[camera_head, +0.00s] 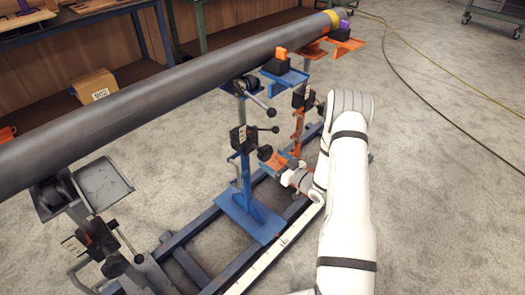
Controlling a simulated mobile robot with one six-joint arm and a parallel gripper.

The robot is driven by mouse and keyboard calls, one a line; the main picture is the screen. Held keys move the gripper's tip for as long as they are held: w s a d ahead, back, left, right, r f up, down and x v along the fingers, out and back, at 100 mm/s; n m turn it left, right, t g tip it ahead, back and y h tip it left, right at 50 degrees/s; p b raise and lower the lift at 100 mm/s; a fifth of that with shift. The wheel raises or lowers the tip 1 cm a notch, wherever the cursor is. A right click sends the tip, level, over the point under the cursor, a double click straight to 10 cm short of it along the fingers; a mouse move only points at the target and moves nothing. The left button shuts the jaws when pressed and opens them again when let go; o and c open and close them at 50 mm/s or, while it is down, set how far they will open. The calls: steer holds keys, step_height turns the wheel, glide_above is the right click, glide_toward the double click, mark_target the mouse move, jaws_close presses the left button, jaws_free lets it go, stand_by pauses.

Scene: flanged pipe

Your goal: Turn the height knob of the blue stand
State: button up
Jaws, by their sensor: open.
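The blue stand (243,172) stands upright in the middle of the head view, on a blue base plate (252,218) over the rail frame. Black round knobs show on its right side: one at the end of an upper lever (271,112) and a lower one (264,153) beside the column. I cannot tell for sure which is the height knob. My white arm comes in from the lower right and bends toward the stand. My gripper (286,178) is open, small in view, to the right of the column and a little below the lower knob. I see no contact.
A long grey pipe (150,100) runs diagonally above the stands. An orange stand (299,125) stands close behind, and a grey stand (95,215) at lower left. Blue rails (195,265) lie on the floor.

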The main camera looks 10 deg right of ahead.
mark_target(268, 157)
steer(key=x, duration=0.6)
steer(key=shift+c, duration=0.3)
steer(key=shift+s, duration=0.1)
steer(key=c, duration=0.9)
steer(key=shift+a, duration=0.15)
steer(key=shift+b, duration=0.3)
